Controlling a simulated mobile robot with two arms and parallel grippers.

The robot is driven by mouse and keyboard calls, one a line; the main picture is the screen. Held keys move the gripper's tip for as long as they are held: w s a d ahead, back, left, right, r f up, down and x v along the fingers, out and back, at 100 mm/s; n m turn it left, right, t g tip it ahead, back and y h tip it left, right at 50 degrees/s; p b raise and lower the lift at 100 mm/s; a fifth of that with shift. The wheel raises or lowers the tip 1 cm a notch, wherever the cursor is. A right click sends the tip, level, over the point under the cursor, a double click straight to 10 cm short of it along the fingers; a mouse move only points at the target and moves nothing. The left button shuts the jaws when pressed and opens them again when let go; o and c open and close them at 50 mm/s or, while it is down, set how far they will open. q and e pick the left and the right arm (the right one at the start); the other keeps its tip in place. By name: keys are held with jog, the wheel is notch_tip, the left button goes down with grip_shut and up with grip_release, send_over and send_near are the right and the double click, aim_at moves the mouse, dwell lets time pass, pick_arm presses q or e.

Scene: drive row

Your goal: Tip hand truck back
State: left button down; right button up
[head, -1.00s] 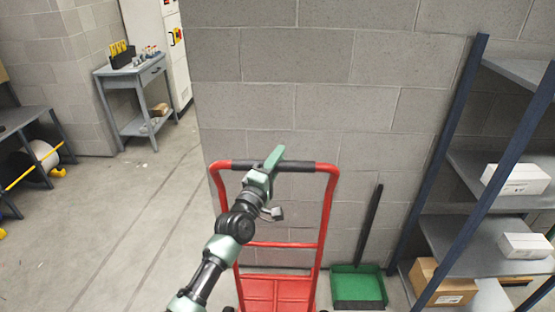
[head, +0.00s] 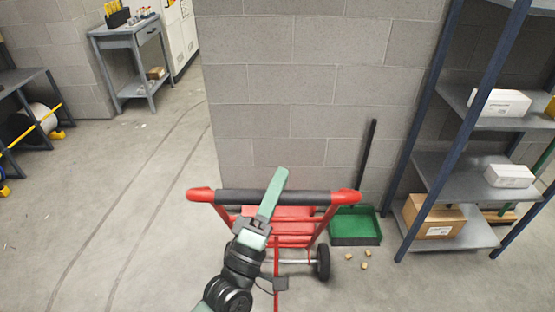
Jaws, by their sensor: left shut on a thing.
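The red hand truck (head: 345,196) stands in the middle of the head view, in front of the block wall. It is tilted back, with its handle toward me. A wheel (head: 323,262) and part of the axle show below the frame, on the right. My left gripper (head: 268,197) is shut on the black grip (head: 310,197) of the handle, near its middle. The gripper's body hides part of the frame. My right gripper is not in view.
A green dustpan (head: 355,226) with an upright handle stands by the wall, with several small tan blocks (head: 365,266) on the floor before it. A shelf rack (head: 450,190) with boxes is at right. A grey workbench (head: 125,45) is at back left.

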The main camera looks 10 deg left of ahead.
pick_arm(q)
jog(key=s+d+f+b, duration=0.1)
jog(key=s+f+b, duration=0.1)
jog(key=s, duration=0.5)
jog(key=s+d+f+b, duration=0.2)
jog(key=s+f+b, duration=0.1)
jog(key=s+f, duration=0.2)
jog(key=shift+s+f+m, duration=0.2)
jog(key=shift+s+m, duration=0.1)
jog(key=shift+s, duration=0.95)
jog(key=c, duration=1.3)
grip_release()
jog(key=shift+o, duration=1)
jog(key=shift+w+a, duration=0.1)
jog(key=shift+w, duration=0.05)
jog(key=shift+r, duration=0.1)
